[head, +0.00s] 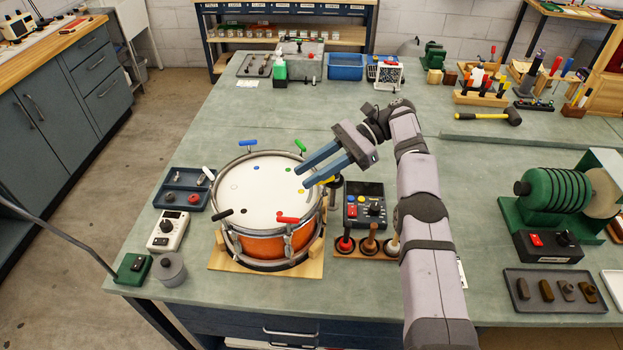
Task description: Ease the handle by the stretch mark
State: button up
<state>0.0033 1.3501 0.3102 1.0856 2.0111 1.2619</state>
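An orange drum (268,243) with a white head (262,195) sits on a wooden base (222,262). Handles in several colours stand around its rim: blue (247,143), green (300,147), red (288,218), black (223,214), white (209,173) and yellow (329,180). Small coloured dots lie on the head, among them a blue one (257,168) and a yellow one (301,191). I cannot make out which mark is the stretch mark. My gripper (301,178) is open, its two blue fingers apart with nothing seen between them, over the head's right side, near the yellow and green handles.
A control box (364,208) and a rack of plunger-like tools (345,245) stand right of the drum, close to my arm. A blue tray (184,188), a white dial box (167,231) and a grey pot (169,270) are on its left.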

jog(key=shift+r+p, duration=2.05)
jog(key=shift+r, duration=0.45)
jog(key=shift+w, duration=0.1)
jog(key=shift+w+d+f+t+h, duration=0.15)
jog(key=shift+w+d+t+h, duration=0.1)
jog(key=shift+t+h, duration=0.25)
jog(key=shift+w+d+f+t+h, duration=0.1)
jog(key=shift+d+t+h, duration=0.2)
jog(key=shift+t, duration=0.3)
jog(key=s+d+f+n+t+h, duration=0.1)
jog(key=s+d+f+n+h, duration=0.2)
jog(key=s+d, duration=0.3)
jog(key=s+d+f+n+t+h, duration=0.2)
jog(key=s+d+n, duration=0.3)
jog(key=s, duration=0.7)
jog(key=s+d+f+n+t+h, duration=0.1)
jog(key=s+d+f+n+h, duration=0.3)
jog(key=s+d, duration=0.4)
jog(key=shift+s+f+t+h, duration=0.3)
jog(key=shift+s+h, duration=0.3)
jog(key=shift+s, duration=0.2)
